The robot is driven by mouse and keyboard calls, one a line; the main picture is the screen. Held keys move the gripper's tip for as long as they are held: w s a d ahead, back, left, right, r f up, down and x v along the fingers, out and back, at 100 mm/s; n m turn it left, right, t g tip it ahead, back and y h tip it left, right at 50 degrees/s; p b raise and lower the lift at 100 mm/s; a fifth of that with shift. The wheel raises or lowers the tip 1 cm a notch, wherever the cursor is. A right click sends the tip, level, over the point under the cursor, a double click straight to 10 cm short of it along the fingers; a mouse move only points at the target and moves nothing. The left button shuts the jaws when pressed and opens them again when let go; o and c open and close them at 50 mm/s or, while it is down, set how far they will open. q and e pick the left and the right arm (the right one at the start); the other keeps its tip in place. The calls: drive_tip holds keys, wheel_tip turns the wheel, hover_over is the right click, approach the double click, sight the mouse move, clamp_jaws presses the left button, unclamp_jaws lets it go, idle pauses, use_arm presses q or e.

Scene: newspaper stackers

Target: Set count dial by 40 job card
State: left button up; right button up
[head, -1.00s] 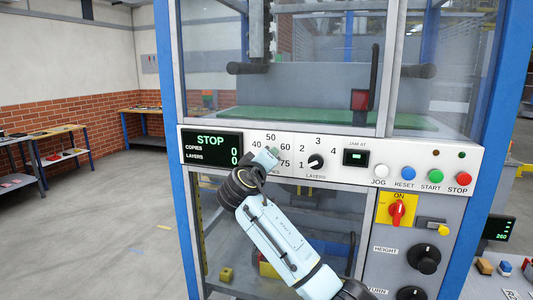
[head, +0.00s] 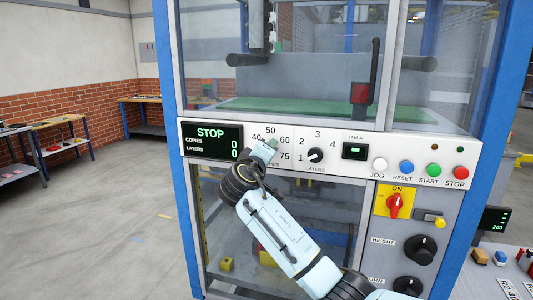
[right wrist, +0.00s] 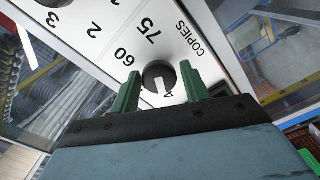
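The count dial, a black knob with a white pointer mark (right wrist: 158,77), is on the white panel (head: 345,145) above the word COPIES. In the right wrist view it sits between the two green fingers of my right gripper (right wrist: 160,82). Slim gaps seem to show beside the knob, so the fingers look open around it. The pointer mark points down in that view, toward a partly hidden digit that looks like 4. In the head view my right gripper (head: 267,150) covers the dial; the labels 40, 50, 60 and 75 show around it. My left gripper is out of view.
A display (head: 211,140) reads STOP, COPIES 0, LAYERS 0. Right of the dial are the layers knob (head: 315,156), a jam indicator (head: 355,151) and push buttons (head: 406,167). Below are a red ON switch (head: 396,206) and black knobs (head: 420,250). A small screen (head: 494,219) reads 260.

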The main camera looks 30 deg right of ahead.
drive_tip(key=shift+o, duration=1.1)
drive_tip(key=shift+a, duration=0.1)
drive_tip(key=b+v, duration=0.3)
drive_tip(key=v, duration=1)
drive_tip(key=shift+s, duration=0.15)
